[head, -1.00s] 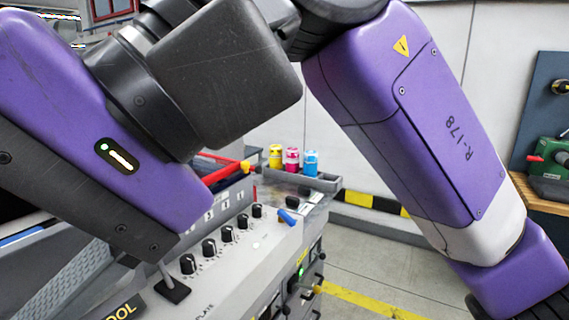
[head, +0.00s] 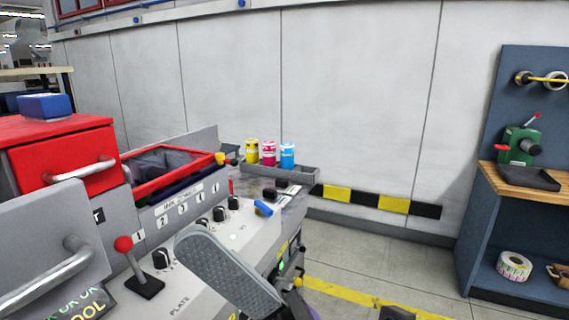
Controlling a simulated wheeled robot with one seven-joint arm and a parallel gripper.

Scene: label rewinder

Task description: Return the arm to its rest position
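My arm is folded low. A grey finger-like piece with a dotted pad, which looks like part of my gripper (head: 232,272), rises from the bottom edge in front of the machine's control panel. A small dark piece shows further right at the bottom edge. The rest of the gripper is cut off, so its opening cannot be told. Nothing held is visible.
The label machine's sloped panel (head: 203,256) has black knobs and a red-knobbed lever (head: 124,244). Yellow, magenta and cyan bottles (head: 269,153) stand in a grey tray behind. A red drawer unit (head: 62,150) is at left, a workbench (head: 530,185) at right. Floor between is clear.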

